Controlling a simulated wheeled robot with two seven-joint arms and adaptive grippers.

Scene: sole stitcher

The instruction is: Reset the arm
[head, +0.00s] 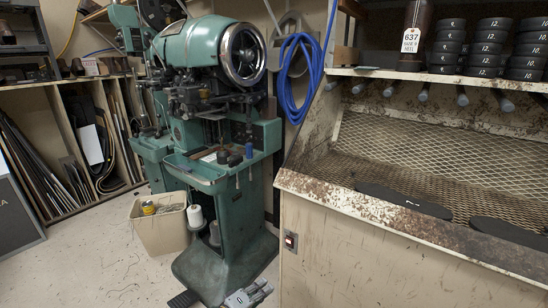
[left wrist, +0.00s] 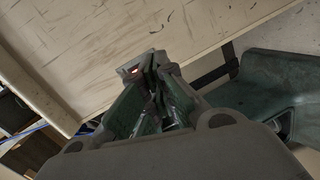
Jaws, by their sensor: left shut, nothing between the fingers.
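My left gripper (head: 262,289) shows at the bottom edge of the head view, low in front of the stitcher's base. In the left wrist view its fingers (left wrist: 158,68) are together with nothing between them. They point toward the cream side panel of the bench, where a small switch with a red light (left wrist: 134,71) shows just beside the fingertips. I cannot tell the gap to it. The same switch (head: 291,241) shows in the head view, to the right of and above the gripper. My right gripper is in neither view.
The green sole stitcher (head: 214,182) stands left of the bench (head: 330,262). Black soles (head: 403,201) lie on the bench's front ledge. Blue hose (head: 291,75) hangs behind. Floor at left is open.

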